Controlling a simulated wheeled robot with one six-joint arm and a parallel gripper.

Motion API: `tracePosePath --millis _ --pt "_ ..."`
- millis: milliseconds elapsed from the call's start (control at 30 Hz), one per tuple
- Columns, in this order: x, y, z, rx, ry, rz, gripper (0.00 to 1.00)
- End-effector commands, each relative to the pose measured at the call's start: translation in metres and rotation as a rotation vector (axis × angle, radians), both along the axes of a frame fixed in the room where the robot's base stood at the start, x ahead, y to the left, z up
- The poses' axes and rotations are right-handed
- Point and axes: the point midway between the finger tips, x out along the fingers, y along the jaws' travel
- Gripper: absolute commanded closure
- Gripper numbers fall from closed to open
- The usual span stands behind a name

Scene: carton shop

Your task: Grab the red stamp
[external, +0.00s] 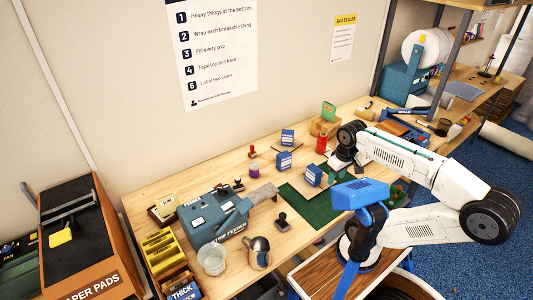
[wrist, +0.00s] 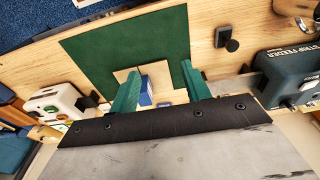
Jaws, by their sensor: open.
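A small red stamp with a knob handle (external: 252,151) stands on the wooden bench towards the wall, left of the blue boxes, in the external view. I do not make it out in the wrist view. My gripper (external: 340,164) is well to the right of it, above the bench by the green mat. In the wrist view my gripper's two green fingers (wrist: 160,92) are spread apart, with nothing held. A small blue box (wrist: 146,84) on a cardboard piece shows beyond and between them.
A black stamp (external: 282,221) stands at the mat's left edge; it also shows in the wrist view (wrist: 228,40). The green mat (external: 304,205) is largely bare. Blue boxes (external: 284,160), a red cylinder (external: 321,144) and a strip feeder (external: 213,215) stand around. A metal jug (external: 258,252) is near the front.

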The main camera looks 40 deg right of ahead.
Motion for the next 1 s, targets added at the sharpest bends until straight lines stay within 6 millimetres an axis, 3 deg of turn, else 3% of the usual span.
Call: tracePosePath --millis 33,167,367,467,667,900,1000 --pt "0.005 0.002 0.01 0.012 0.002 0.013 0.53" --pt "0.032 0.015 0.017 0.087 0.009 0.109 0.53" --pt "0.091 0.036 0.033 0.232 -0.023 0.281 0.53" --pt "0.135 0.046 0.042 0.324 -0.07 0.385 0.53" --pt "0.242 0.053 0.053 0.494 -0.255 0.591 0.53" --pt "0.374 0.03 0.045 0.585 -0.568 0.755 0.53" --pt "0.415 0.017 0.038 0.584 -0.68 0.792 0.53"
